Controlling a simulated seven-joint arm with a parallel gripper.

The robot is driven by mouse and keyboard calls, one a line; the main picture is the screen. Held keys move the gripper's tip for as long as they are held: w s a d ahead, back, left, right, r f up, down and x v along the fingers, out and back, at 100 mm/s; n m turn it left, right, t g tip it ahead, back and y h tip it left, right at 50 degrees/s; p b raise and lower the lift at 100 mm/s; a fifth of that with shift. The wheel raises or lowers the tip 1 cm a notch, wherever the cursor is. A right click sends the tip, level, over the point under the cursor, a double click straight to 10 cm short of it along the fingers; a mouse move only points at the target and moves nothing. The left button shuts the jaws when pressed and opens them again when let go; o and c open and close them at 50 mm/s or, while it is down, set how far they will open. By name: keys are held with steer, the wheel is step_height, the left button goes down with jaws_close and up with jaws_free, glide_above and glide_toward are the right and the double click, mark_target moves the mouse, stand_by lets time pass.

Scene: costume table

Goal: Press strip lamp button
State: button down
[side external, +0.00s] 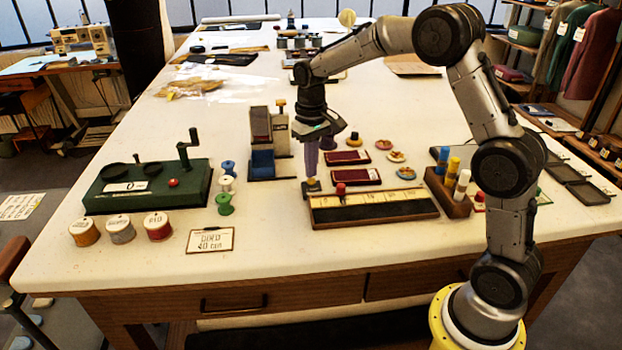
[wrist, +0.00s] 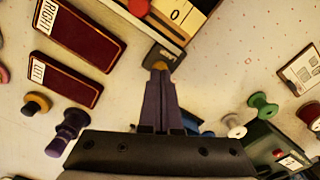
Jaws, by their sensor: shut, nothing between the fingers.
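A small dark box with a yellow button (side external: 312,188) stands at the left end of a long wooden strip (side external: 375,212) with cream panels. I take it for the strip lamp button. My gripper (side external: 311,177) points straight down over it with its purple fingers together and empty. In the wrist view, the fingertips (wrist: 160,70) overlap the lower edge of the yellow button (wrist: 161,64), partly hiding it. I cannot tell whether they touch it or hover just above. The strip's cream panels (wrist: 180,14) show beside the box.
A red knob (side external: 340,189) stands on the strip's back left. Two maroon trays (side external: 348,157) lie behind it. Thread spools (side external: 224,204) and a green crank box (side external: 150,188) are to the left. A wooden rack of coloured tubes (side external: 448,192) stands right.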

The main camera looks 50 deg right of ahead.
steer(key=shift+f, duration=0.65)
steer(key=shift+r, duration=3.55)
